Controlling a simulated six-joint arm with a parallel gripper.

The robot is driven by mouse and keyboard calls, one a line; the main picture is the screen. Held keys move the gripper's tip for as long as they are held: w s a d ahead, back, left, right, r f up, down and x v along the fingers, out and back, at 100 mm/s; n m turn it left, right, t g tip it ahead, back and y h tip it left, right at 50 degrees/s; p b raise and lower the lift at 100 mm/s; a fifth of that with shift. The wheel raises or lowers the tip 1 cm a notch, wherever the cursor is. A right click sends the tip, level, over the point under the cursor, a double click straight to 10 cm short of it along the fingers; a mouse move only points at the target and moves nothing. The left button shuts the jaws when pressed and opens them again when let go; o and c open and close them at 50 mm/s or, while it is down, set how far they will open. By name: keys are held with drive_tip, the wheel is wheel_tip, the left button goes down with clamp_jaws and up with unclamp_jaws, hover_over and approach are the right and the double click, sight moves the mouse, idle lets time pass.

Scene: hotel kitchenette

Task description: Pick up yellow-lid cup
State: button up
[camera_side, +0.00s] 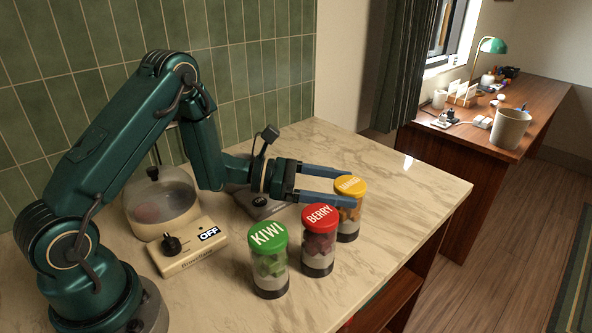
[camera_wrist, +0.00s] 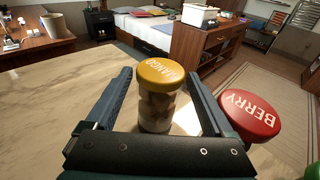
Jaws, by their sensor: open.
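The yellow-lid cup (camera_side: 350,207), marked MANGO, stands upright on the marble counter at the right of the row of cups. In the wrist view the yellow-lid cup (camera_wrist: 158,98) sits between the two blue fingers. My gripper (camera_side: 345,187) is open, its fingers level and reaching toward the cup at about lid height. In the wrist view my gripper (camera_wrist: 160,78) has a finger on each side of the cup, with a visible gap on the left. Whether the right finger touches the cup cannot be told.
A red-lid BERRY cup (camera_side: 319,240) stands close beside the yellow one, just outside my right finger in the wrist view. A green-lid KIWI cup (camera_side: 268,260) stands further left. A cream appliance (camera_side: 190,246) with a glass dome is behind. The counter's right part (camera_side: 415,190) is clear.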

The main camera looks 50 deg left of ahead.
drive_tip(key=shift+f, duration=0.85)
drive_tip(key=shift+w+d+f, duration=0.1)
drive_tip(key=shift+d+f, duration=0.05)
drive_tip(key=shift+x, duration=2.4)
clamp_jaws()
drive_tip(key=shift+r, duration=0.3)
